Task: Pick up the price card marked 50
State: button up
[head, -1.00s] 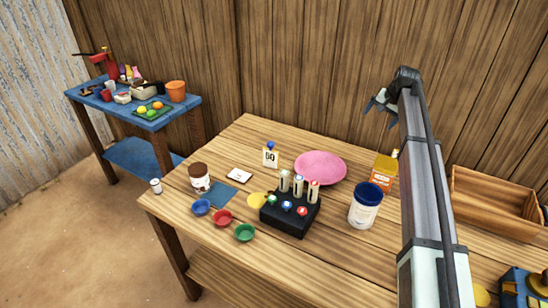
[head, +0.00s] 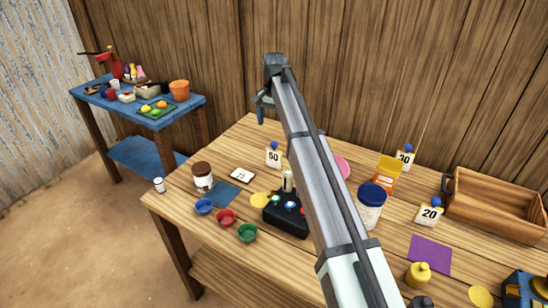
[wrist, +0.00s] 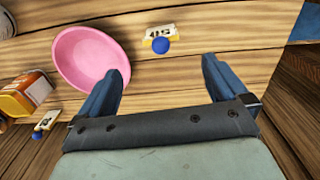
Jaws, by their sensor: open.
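The price card marked 50 (head: 273,157) stands upright with a blue ball on top, towards the back of the wooden table. In the wrist view a card with a blue ball (wrist: 160,36) lies ahead of my fingers, slightly left of the gap's middle; by its place beside the pink dish it is the same card. My gripper (head: 264,106) is above the table in the head view, higher than the card and apart from it. Its two blue fingers (wrist: 163,88) are spread with nothing between them.
Near the card are the pink dish (wrist: 88,57), partly hidden by my arm in the head view, and a black block (head: 284,217). A flat card (head: 242,176) lies left. Cards marked 30 (head: 405,158) and 20 (head: 430,212) and a wooden crate (head: 495,208) are right.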

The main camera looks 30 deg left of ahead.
send_over(274, 167)
jog(key=f, duration=1.3)
jog(key=shift+w+a+f, duration=0.15)
jog(key=shift+w+f, duration=0.1)
jog(key=shift+f, duration=0.15)
jog(key=c, duration=1.1)
